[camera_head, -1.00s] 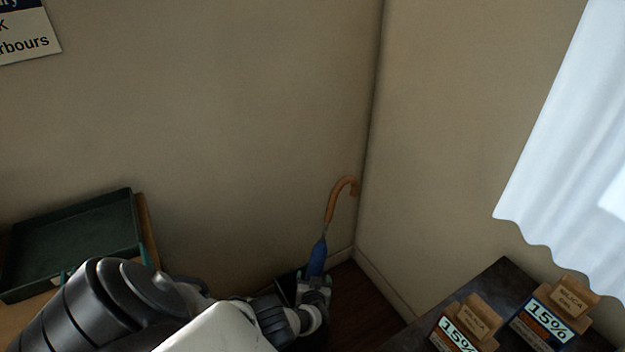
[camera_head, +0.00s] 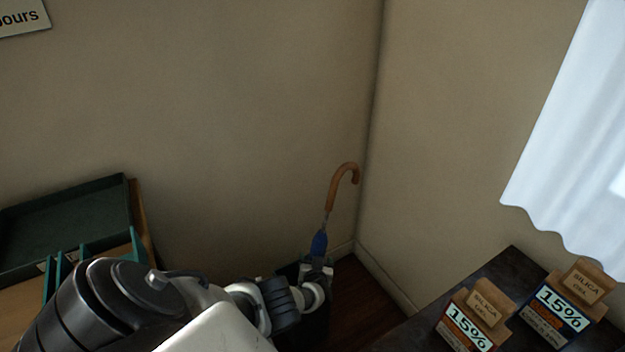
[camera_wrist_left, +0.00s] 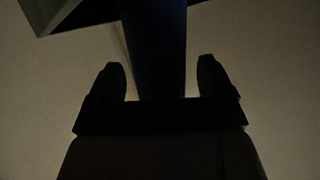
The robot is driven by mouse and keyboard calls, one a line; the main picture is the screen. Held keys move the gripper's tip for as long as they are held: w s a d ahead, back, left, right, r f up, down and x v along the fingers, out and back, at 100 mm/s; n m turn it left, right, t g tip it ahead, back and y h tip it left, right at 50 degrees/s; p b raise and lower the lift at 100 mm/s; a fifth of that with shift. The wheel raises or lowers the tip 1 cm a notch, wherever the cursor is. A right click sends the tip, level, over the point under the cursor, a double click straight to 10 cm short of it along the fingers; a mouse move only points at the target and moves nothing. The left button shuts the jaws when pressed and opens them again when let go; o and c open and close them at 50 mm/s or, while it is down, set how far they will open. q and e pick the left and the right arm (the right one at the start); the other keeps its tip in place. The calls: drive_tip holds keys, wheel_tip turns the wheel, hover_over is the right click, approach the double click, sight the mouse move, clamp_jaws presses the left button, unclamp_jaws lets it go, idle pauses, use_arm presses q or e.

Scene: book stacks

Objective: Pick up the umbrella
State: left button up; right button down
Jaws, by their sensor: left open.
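The umbrella stands in the room corner in the head view, with a brown hooked handle (camera_head: 341,182) and a blue folded canopy (camera_head: 318,243). It leans slightly, and its lower part is hidden behind my left gripper. My left gripper (camera_head: 317,264) is at the canopy. In the left wrist view the dark umbrella canopy (camera_wrist_left: 158,50) passes between the two spread fingers of my left gripper (camera_wrist_left: 162,82). Gaps show on both sides, so the gripper is open around it. My right gripper is not in view.
A dark bin (camera_head: 290,271) stands at the umbrella's foot, partly hidden by my arm. A green tray (camera_head: 70,225) sits on a wooden table at left. A dark table (camera_head: 500,275) with 15% signs (camera_head: 557,308) is at right. Walls meet close behind the umbrella.

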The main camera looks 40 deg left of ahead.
use_arm(q)
drive_tip(key=shift+c, duration=0.5)
drive_tip(key=shift+w, duration=0.1)
clamp_jaws()
